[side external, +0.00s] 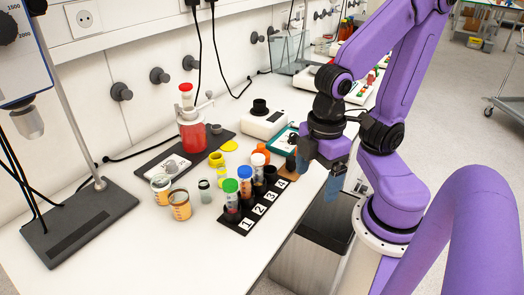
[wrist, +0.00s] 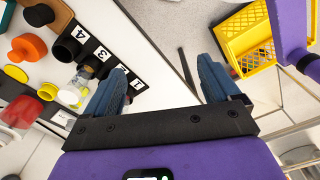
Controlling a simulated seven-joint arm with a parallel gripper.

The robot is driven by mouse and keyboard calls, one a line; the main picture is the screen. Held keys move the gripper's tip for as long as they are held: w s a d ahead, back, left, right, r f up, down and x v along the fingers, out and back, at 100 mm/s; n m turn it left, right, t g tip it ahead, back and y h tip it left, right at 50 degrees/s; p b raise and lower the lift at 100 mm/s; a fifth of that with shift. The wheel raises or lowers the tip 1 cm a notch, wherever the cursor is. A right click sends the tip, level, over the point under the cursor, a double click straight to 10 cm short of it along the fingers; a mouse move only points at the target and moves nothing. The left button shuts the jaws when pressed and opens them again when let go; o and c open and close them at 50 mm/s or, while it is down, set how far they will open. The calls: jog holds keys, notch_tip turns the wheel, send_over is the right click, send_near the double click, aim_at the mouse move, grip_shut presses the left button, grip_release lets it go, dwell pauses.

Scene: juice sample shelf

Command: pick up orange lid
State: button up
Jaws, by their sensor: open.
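An orange lid-like piece (side external: 261,152) stands on the white table behind the numbered black rack (side external: 233,226). In the wrist view the orange piece (wrist: 28,47) is at the upper left, well outside the jaws. I cannot tell for certain which is the lid named. My gripper (side external: 318,176) is open and empty, with blue fingers pointing down near the table's right edge. In the wrist view the open jaws (wrist: 162,68) frame the table edge and floor.
A brown pad (side external: 284,172) lies by my gripper. A yellow crate (wrist: 245,50) shows beyond the table edge. The front table area is clear.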

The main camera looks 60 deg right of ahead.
jog(key=w+r+m, duration=0.2)
jog(key=w+m, duration=0.6)
jog(key=m, duration=0.1)
notch_tip(320, 180, up, 2)
jog(key=r+m, duration=0.1)
jog(key=m, duration=2.2)
send_over(261, 145)
jog(key=f, duration=1.2)
jog(key=shift+w+d, duration=0.2)
jog(key=shift+w, duration=0.2)
jog(key=f, duration=0.4)
jog(key=shift+s+a+f, duration=0.1)
jog(key=shift+s+f, duration=0.05)
jog(key=shift+s, duration=0.2)
jog(key=shift+f, duration=0.65)
jog(key=c, duration=1.1)
